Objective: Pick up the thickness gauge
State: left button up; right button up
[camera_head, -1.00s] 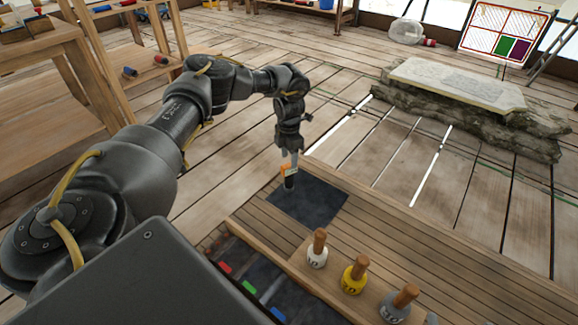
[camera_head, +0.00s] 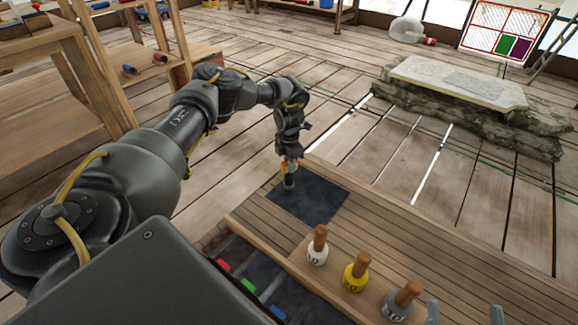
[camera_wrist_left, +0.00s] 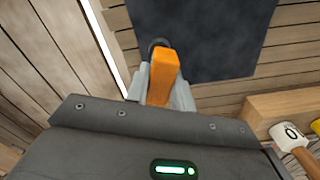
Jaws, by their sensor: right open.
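The thickness gauge (camera_head: 289,182), with an orange handle and a darker lower part, is at the dark mat on the bench. My left gripper (camera_head: 289,172) points down over it, its fingers on either side of the orange handle. In the left wrist view the orange handle (camera_wrist_left: 161,76) sits between the grey fingers (camera_wrist_left: 160,92); whether they press on it cannot be told. The gauge's lower part is mostly hidden there. My right gripper (camera_head: 465,314) shows only its two fingertips, apart, at the bottom edge.
The dark mat (camera_head: 325,203) lies on the slatted bench (camera_head: 450,260). A white (camera_head: 317,253), a yellow (camera_head: 354,277) and a grey (camera_head: 394,307) wooden-handled piece stand along the near side. A tray with coloured tabs (camera_head: 248,287) is in front. The bench's right part is clear.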

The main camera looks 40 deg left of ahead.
pick_arm(q)
grip_shut()
